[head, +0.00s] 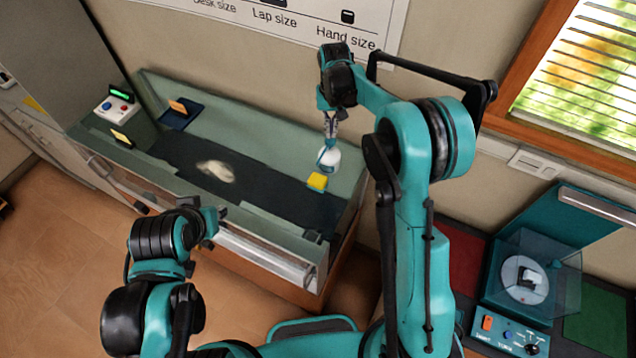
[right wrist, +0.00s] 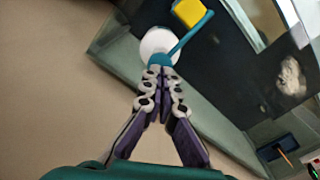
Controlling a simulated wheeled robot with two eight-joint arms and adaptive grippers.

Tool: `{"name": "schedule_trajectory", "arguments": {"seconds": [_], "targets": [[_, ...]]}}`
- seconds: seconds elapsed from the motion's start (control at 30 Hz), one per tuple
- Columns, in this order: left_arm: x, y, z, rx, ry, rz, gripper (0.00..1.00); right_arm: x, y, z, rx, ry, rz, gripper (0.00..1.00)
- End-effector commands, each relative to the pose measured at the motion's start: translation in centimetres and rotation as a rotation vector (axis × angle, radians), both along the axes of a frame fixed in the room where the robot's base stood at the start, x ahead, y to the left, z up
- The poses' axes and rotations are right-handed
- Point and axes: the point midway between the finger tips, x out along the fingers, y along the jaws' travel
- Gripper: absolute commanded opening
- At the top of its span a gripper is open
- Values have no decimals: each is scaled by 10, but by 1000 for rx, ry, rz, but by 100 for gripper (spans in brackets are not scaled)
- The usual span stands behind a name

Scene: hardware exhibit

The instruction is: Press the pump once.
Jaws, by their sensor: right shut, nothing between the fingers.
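The pump (head: 328,158) is a white rounded body in the glass-fronted case, with a yellow block (head: 317,181) close in front of it. In the right wrist view the white body (right wrist: 157,42) lies just beyond my fingertips, and a teal bar runs from it toward the yellow block (right wrist: 188,12). My right gripper (head: 330,136) points down, right above the pump, shut and empty. Its fingertips (right wrist: 160,68) overlap the teal part in the picture; whether they touch it I cannot tell. My left gripper (head: 212,220) is outside the case front, its fingers too unclear to read.
The case's glass front (head: 265,250) stands between my left arm and the dark case floor (head: 290,205). A pale lump (head: 215,171) lies on that floor. A button box (head: 117,105) and an orange-marked stand (head: 180,113) are at the left. A clear-covered turntable (head: 527,280) stands at right.

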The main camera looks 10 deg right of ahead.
Motion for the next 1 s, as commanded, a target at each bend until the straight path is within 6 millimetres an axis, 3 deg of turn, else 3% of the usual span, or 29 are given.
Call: {"name": "schedule_trajectory", "arguments": {"seconds": [0.27,0.73,1.0], "targets": [[0,0,4,0,0,0,26,0,0,8,0,0,0,0],[0,0,28,0,0,0,26,0,0,57,0,0,0,0],[0,0,29,0,0,0,26,0,0,60,0,0,0,0]]}}
